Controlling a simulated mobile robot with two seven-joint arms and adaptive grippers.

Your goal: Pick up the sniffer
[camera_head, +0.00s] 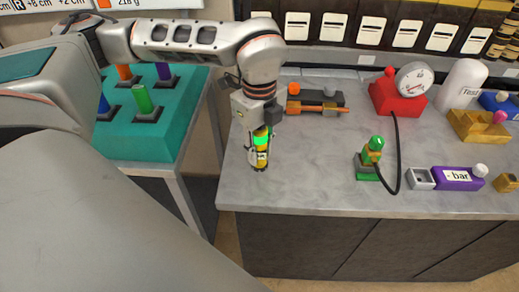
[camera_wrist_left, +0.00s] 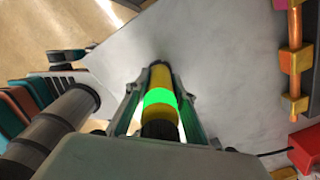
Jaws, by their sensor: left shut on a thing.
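The sniffer (camera_head: 261,158) is a yellow cylinder with a glowing green band, a dark end and a small label too small to read. It is near the left front part of the grey counter, roughly upright. My left gripper (camera_head: 259,153) points down and is shut on it. In the left wrist view the sniffer (camera_wrist_left: 158,104) sits between the two fingers of the left gripper (camera_wrist_left: 158,100). I cannot tell whether its lower end touches the counter. My right gripper is in neither view.
The grey counter (camera_head: 310,165) is clear around the sniffer. A black-and-orange device (camera_head: 316,103) lies behind. A green fitting (camera_head: 369,160) on a cable to the red gauge unit (camera_head: 397,97) stands right, near a purple device (camera_head: 452,178). A teal peg block (camera_head: 150,145) is left.

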